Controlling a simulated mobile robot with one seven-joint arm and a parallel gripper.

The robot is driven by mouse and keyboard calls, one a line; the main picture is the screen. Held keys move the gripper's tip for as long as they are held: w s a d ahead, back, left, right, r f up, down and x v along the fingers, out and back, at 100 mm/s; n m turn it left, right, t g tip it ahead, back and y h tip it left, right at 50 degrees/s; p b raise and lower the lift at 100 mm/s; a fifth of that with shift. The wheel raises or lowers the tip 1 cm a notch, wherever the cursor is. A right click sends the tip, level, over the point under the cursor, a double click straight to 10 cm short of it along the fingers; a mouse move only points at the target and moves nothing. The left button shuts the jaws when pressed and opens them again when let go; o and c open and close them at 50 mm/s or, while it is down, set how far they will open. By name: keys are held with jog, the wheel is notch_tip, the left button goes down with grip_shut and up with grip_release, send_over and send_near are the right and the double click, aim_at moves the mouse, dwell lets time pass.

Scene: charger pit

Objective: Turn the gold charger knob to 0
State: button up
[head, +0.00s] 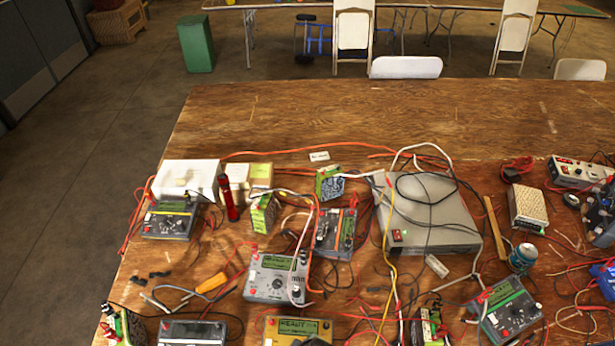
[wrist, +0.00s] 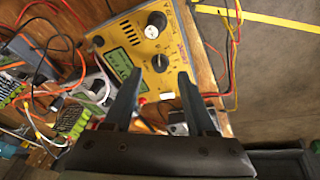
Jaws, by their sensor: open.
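The gold charger (head: 270,330) sits at the near edge of the table in the head view, cut off by the bottom of the picture. In the wrist view the gold charger (wrist: 145,45) shows its green display (wrist: 122,62) and a black knob (wrist: 160,62) with markings around it. A second, pale-topped knob (wrist: 157,19) is near its upper edge. My gripper (wrist: 160,78) is open and empty, with its two fingers on either side of the black knob in the picture. I cannot tell whether they touch it. My gripper is not visible in the head view.
A grey charger (head: 277,278) stands just behind the gold one, and another grey charger (head: 192,331) stands to its left. Loose cables, battery packs and a large grey box (head: 428,212) crowd the table. The far part of the wooden table (head: 330,108) is clear.

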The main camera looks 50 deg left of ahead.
jog(key=v, duration=0.9)
jog(key=shift+d+r, duration=0.15)
jog(key=shift+r, duration=0.15)
